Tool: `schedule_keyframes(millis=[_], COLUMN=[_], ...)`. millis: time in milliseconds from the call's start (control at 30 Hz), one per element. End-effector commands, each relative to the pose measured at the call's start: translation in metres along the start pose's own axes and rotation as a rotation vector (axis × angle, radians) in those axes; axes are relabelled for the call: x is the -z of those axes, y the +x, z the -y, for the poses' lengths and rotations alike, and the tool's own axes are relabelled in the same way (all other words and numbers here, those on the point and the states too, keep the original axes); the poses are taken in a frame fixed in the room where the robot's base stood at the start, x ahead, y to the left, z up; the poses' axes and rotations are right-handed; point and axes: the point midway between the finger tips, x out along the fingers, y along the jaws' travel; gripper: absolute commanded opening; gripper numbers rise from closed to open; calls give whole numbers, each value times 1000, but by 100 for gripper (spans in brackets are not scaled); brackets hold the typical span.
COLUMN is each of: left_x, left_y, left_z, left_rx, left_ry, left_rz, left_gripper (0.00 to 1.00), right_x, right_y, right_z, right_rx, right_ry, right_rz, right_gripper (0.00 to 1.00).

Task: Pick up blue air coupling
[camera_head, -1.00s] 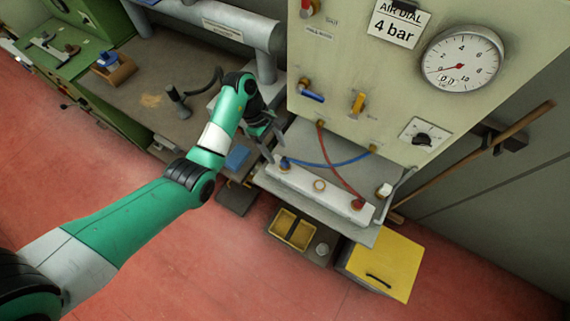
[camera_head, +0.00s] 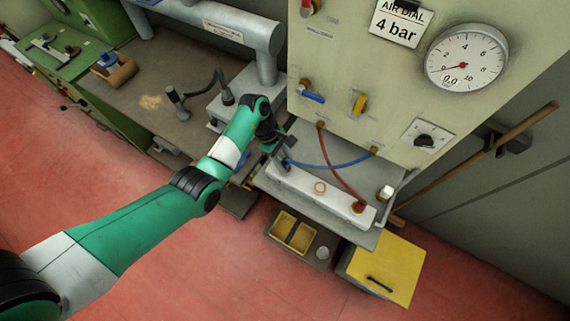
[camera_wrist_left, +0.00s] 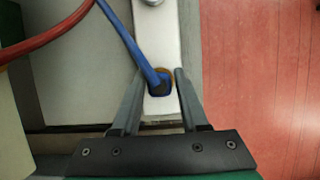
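The blue air coupling (camera_wrist_left: 160,86) sits at the end of a blue hose (camera_wrist_left: 126,38), on a pale bar (camera_wrist_left: 158,118) in the left wrist view. My left gripper (camera_wrist_left: 159,74) is open, with one finger on each side of the coupling. A gap shows between the coupling and the left finger; the right finger is very close to it, and I cannot tell if it touches. In the head view my left gripper (camera_head: 280,160) is at the bar's left end, where the coupling (camera_head: 287,164) is partly hidden. My right gripper is not in view.
A red hose (camera_head: 341,172) runs from the panel to the bar's right end (camera_head: 357,206). The panel (camera_head: 340,75) with a gauge (camera_head: 466,60) rises behind.

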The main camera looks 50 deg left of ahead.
Motion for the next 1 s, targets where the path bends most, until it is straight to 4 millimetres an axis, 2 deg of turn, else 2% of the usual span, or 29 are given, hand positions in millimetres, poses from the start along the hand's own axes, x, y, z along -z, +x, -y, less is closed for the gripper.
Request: schedule_keyframes(millis=[33, 200, 233, 667, 767, 900, 1000], left_x=[0, 0, 0, -1, -4, -13, -16], left_y=[0, 0, 0, -3, -11, -32, -50], left_z=[0, 0, 0, -1, -1, -2, 11], left_rx=[0, 0, 0, -2, -4, -6, -6], left_ry=[0, 0, 0, 1, 1, 3, 0], left_rz=[0, 0, 0, 0, 0, 0, 0], left_gripper=[33, 2, 0, 0, 0, 0, 0], right_x=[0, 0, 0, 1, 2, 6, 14], right_y=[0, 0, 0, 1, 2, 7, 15], right_z=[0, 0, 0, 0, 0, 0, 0], right_rx=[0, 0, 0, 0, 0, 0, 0], right_ry=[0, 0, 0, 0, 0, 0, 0], right_rz=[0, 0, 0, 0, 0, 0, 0], right_gripper=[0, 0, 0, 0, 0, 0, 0])
